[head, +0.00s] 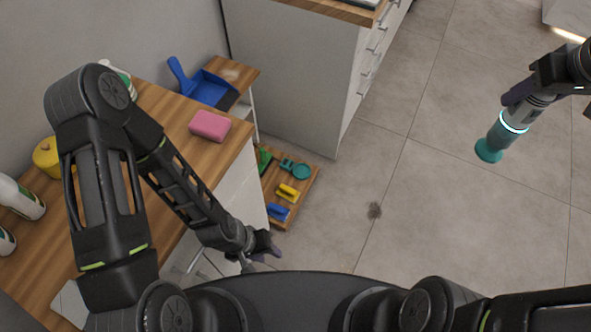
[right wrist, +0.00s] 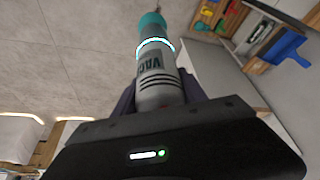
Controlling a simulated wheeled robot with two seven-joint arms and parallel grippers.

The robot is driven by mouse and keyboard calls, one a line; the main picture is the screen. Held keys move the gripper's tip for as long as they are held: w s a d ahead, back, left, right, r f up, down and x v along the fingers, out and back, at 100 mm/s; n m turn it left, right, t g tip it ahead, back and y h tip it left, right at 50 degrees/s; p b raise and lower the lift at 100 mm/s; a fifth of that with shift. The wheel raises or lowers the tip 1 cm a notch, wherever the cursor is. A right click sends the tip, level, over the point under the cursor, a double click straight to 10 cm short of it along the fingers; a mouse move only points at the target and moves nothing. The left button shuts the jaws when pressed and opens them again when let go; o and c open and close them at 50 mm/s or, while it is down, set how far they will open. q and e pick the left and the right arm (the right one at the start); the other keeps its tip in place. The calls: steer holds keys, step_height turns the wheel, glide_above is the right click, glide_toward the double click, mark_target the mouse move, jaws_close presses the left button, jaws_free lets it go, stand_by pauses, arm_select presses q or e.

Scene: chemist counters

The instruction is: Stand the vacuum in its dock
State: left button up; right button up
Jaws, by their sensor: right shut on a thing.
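The vacuum (head: 507,129) is a grey handheld cylinder with a glowing ring and a teal nozzle end, at the right of the head view. My right gripper (head: 521,98) is shut on its grey body and holds it tilted, nozzle downward, over the floor. In the right wrist view the vacuum (right wrist: 155,62) lies between the purple fingers. A teal round piece (head: 302,171), which looks like the dock, sits on a low wooden board (head: 304,190). My left gripper (head: 266,249) is low beside the counter, near the board's front; its opening is unclear.
The wooden counter (head: 178,127) at left bears a pink sponge (head: 210,125) and bottles. A blue dustpan (head: 203,86) lies behind it. Green, yellow (head: 288,192) and blue (head: 278,211) items share the low board. White drawers (head: 372,62) stand behind. The tiled floor is open, with a dark smudge (head: 375,210).

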steer(key=w+a+f, duration=0.5)
steer(key=w+a, duration=0.2)
steer(key=a, duration=0.4)
steer(key=w+a+f, duration=0.6)
steer(key=w+a, duration=0.1)
steer(key=a, duration=0.4)
steer(key=shift+w+a+f, duration=0.25)
steer(key=shift+w, duration=0.1)
